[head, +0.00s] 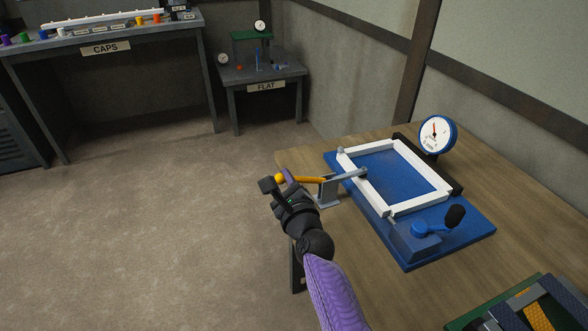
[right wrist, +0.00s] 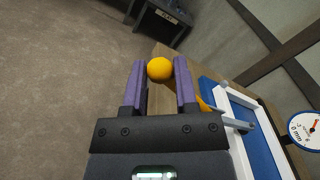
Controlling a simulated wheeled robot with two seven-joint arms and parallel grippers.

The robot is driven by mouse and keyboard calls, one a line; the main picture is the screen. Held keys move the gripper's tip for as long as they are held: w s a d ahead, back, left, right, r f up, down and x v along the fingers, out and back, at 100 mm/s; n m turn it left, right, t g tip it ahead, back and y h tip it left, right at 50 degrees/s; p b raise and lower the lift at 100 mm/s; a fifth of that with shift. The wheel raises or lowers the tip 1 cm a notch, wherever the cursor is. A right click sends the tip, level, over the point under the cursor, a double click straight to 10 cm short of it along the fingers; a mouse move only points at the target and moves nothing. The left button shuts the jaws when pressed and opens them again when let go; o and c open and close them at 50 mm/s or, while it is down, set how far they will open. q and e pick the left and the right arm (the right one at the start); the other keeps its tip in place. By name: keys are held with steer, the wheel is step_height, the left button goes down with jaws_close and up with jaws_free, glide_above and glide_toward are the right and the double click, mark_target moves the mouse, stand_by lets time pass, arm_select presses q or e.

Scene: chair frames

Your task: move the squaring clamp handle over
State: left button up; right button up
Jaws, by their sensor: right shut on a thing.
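The squaring clamp handle (head: 308,180) is an orange lever with a yellow-orange ball knob at its left end. It joins a grey clamp on a post at the left side of the blue fixture, and a grey arm reaches from there to the white frame (head: 375,200). My right gripper (head: 279,182) is at the knob end of the handle. In the right wrist view the ball knob (right wrist: 160,69) sits between the two purple fingers, which are shut on it. Part of the lever is hidden behind a finger. My left gripper is out of view.
The blue fixture plate (head: 405,248) on the wooden table (head: 375,143) bears a round dial gauge (head: 437,133) at the back and a black-knobbed lever (head: 453,217) at the front. A green-based rack (head: 515,303) stands front right. Open floor lies left.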

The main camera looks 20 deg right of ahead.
steer(key=shift+d+r+p, duration=0.25)
steer(key=shift+r+p, duration=0.05)
steer(key=shift+r, duration=0.2)
steer(key=shift+d+r+p, duration=0.25)
steer(key=shift+r, duration=0.2)
steer(key=shift+d+r+p, duration=1)
steer(key=shift+d+r, duration=0.1)
steer(key=shift+r, duration=0.2)
